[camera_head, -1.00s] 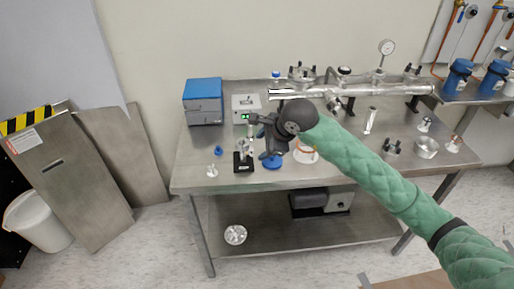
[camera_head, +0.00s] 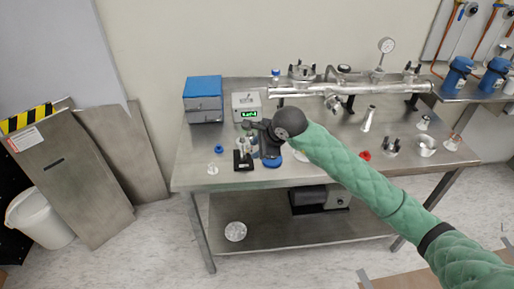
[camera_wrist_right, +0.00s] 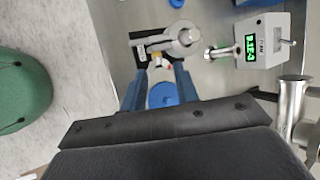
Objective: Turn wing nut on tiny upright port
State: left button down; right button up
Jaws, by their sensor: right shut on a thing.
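The tiny upright port (camera_head: 243,158) stands on a black base on the bench, left of my right arm. In the right wrist view the port (camera_wrist_right: 176,42) is a metal fitting with a clamp, just beyond my fingertips. My right gripper (camera_head: 249,133) is at the port's upper part. In the right wrist view, its two blue-grey fingers (camera_wrist_right: 160,70) are either side of a small pale and reddish piece, apparently the wing nut (camera_wrist_right: 159,61). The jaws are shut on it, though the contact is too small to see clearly. My left gripper is not in view.
A grey box with a green display (camera_head: 247,107) stands behind the port, beside a blue-topped box (camera_head: 203,99). A blue disc (camera_head: 271,162) lies close to the gripper. A long metal tube assembly (camera_head: 320,90) spans the bench back.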

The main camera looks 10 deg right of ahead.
jog(key=shift+w, duration=0.1)
jog(key=w+m+g+b, duration=0.1)
jog(key=g, duration=0.3)
jog(key=w+m+g+b, duration=0.1)
jog(key=g+b, duration=0.1)
jog(key=g, duration=0.2)
jog(key=w+m+g+b, duration=0.1)
jog(key=g+b, duration=0.1)
jog(key=g, duration=0.3)
jog(key=shift+f, duration=0.3)
jog(key=shift+w+f+g+b, duration=0.15)
jog(key=shift+g+b, duration=0.4)
jog(key=shift+g, duration=0.45)
jog(key=g, duration=0.2)
jog(key=m+g+y+b, duration=0.1)
jog(key=shift+w+f+m+g, duration=0.15)
jog(key=shift+f+m+g, duration=0.15)
jog(key=shift+f+g, duration=0.1)
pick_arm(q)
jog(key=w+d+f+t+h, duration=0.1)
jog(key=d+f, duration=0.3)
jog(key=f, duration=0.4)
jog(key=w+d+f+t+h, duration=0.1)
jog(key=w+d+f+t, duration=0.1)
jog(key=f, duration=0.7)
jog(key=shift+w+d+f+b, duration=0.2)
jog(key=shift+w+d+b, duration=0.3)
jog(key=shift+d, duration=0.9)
pick_arm(e)
jog(key=shift+g, duration=0.6)
